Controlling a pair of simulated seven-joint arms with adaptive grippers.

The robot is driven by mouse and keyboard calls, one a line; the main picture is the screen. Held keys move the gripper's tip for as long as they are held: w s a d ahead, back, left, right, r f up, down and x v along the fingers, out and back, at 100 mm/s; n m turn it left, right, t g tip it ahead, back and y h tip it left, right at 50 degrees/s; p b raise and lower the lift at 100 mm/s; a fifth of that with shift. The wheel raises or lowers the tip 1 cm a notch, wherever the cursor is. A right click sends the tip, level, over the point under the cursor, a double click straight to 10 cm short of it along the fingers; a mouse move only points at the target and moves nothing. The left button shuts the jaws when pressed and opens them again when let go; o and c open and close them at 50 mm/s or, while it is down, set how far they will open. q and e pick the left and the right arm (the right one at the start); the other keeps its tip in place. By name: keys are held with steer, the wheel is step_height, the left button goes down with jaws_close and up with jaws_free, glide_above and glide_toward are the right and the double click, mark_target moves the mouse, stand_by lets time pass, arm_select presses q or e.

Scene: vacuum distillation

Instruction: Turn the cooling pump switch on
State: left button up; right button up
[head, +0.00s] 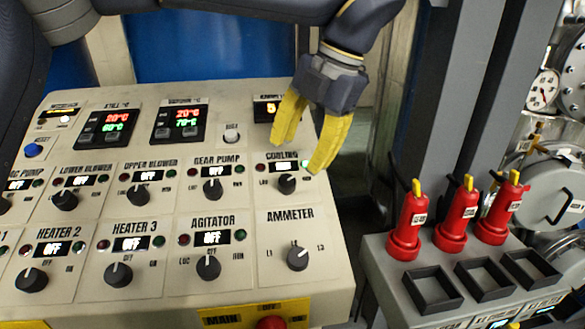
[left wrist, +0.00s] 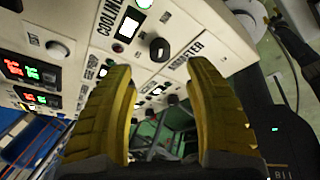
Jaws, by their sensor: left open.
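The cooling pump switch is a black rotary knob (head: 287,184) under the COOLING label at the right side of the sloped cream panel. Its small lit display (head: 283,167) sits just above it, too small to read. My left gripper (head: 297,154) is open and empty, its yellow fingers pointing down at the panel. One fingertip is above the COOLING label, the other just right of the display. In the left wrist view the knob (left wrist: 159,49) shows between and beyond the fingertips of my left gripper (left wrist: 160,68), apart from both. My right gripper is not in view.
Red-and-yellow handles (head: 408,222) stand on a grey box (head: 380,262) to the right. A dark upright frame (head: 437,110) stands behind that box.

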arm_select(q)
steer(key=shift+v, duration=2.2)
